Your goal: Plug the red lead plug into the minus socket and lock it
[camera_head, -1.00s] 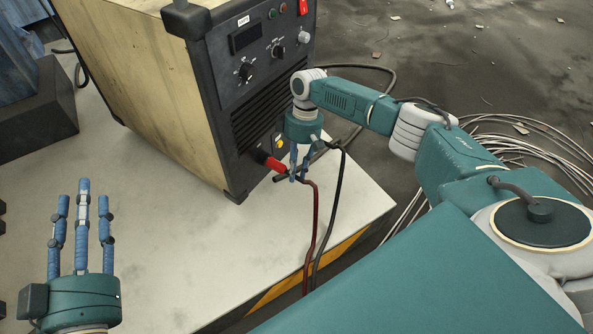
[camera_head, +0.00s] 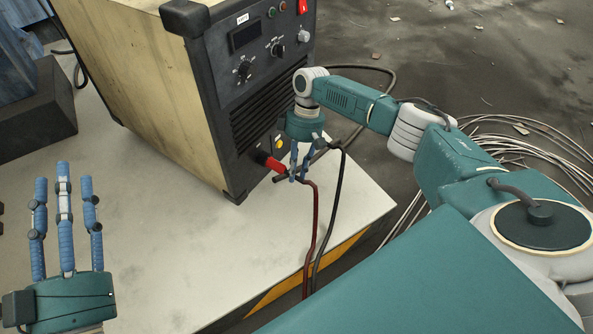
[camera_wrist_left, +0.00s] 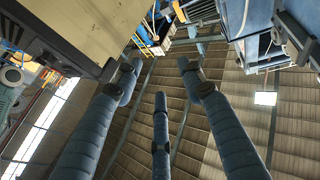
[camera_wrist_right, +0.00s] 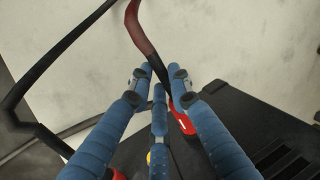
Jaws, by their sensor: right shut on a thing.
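The red lead plug (camera_head: 272,162) sits at the lower front panel of the welding machine (camera_head: 250,95), its black front end against a socket there. How deep it is seated and whether it is locked cannot be told. My right gripper (camera_head: 297,177) is shut on the rear of the red lead plug, where the dark red cable leaves it. In the right wrist view the plug's red body (camera_wrist_right: 183,121) shows beyond the fingertips, beside the dark panel. The socket markings are not readable. My left gripper (camera_head: 65,180) is open and empty, fingers pointing up the picture, left of the machine.
A black cable (camera_head: 340,175) hangs beside the red cable (camera_head: 312,230), over the table edge. A yellow part (camera_head: 279,144) shows on the panel near the plug. Coiled pale cable (camera_head: 490,135) lies on the floor.

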